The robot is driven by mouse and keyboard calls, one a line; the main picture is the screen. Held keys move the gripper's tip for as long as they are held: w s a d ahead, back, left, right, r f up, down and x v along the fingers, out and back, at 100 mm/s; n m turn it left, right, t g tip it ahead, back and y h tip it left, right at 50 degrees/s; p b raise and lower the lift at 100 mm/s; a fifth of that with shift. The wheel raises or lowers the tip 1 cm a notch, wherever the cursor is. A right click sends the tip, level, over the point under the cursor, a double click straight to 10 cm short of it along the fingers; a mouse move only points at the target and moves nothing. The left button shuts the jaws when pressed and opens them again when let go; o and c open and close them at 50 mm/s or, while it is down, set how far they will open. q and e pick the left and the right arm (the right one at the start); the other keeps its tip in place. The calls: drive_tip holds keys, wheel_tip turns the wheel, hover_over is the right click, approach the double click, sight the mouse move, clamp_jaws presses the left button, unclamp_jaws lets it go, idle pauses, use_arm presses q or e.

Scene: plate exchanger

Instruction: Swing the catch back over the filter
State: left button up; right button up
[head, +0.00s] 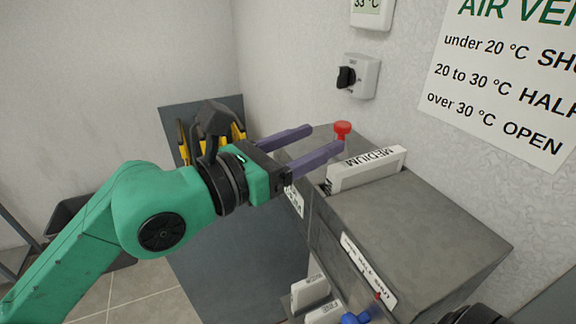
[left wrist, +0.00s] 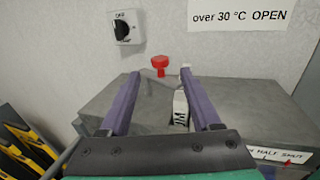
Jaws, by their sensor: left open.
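The catch shows as a red knob (head: 342,130) on top of the grey housing, at the wall-side end of the filter slot. The white filter (head: 368,168), marked MEDIUM, stands in the slot with its top edge showing; the knob is beside it, not over it. My left gripper (head: 327,137) is open and empty, its two purple fingers reaching towards the knob. In the left wrist view the knob (left wrist: 160,62) appears between the fingertips, a little beyond them, and the filter (left wrist: 180,108) is partly hidden by the right finger. My right gripper is not in view.
The grey housing (head: 420,215) fills the right, with a label (head: 368,270) on its front edge. White filters (head: 310,290) and a blue part (head: 355,318) are low in front. A black rotary switch (head: 347,77) is on the wall behind. Yellow and black items (head: 183,140) stand at left.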

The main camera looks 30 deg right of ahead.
use_arm(q)
drive_tip(key=a, duration=0.3)
drive_tip(key=a+b, duration=0.1)
drive_tip(key=shift+s+a, duration=0.35)
drive_tip(key=shift+s, duration=0.05)
